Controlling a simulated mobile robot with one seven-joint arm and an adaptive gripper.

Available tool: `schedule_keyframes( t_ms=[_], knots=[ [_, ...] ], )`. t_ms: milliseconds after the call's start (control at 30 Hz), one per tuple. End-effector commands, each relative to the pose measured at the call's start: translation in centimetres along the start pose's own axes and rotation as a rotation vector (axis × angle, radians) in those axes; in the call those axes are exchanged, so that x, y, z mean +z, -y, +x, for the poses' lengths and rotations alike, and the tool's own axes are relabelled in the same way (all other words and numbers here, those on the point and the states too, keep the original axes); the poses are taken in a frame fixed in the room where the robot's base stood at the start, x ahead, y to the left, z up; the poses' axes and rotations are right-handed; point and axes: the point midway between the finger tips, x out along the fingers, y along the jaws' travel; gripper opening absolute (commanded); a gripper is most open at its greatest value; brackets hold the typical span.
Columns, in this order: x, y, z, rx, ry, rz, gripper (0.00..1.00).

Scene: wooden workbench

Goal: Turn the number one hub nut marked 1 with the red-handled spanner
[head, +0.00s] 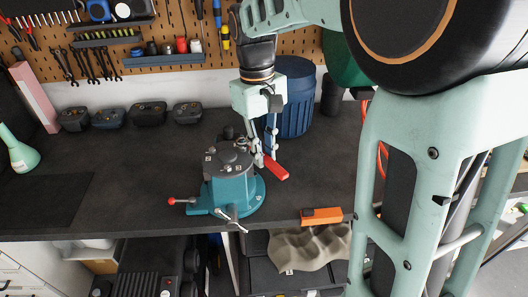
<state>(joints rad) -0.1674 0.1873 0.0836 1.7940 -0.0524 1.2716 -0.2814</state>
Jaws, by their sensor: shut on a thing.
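The red-handled spanner (276,168) is in my gripper (264,160), its red handle pointing down to the right. My gripper is shut on it just right of the hub's top. The spanner's head is not clearly visible, so I cannot tell whether it touches a nut. The grey hub (229,158) sits on a teal stand (235,190) and carries several small nuts on its top face. Their number marks are too small to read, so I cannot tell which nut is marked 1.
A red-knobbed lever (181,201) sticks out left of the stand, and a silver bar (232,217) projects at its front. A blue bin (296,105) stands behind.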

Motion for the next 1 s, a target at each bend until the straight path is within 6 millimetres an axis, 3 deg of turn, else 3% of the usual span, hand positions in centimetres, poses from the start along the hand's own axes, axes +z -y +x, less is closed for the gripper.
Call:
schedule_keyframes(
  t_ms=[500, 1000],
  knots=[
    [0.3, 0.0, -3.2, 0.001, -0.002, 0.000, 0.00],
    [0.4, 0.0, -3.4, 0.000, 0.000, 0.000, 0.00]
  ],
)
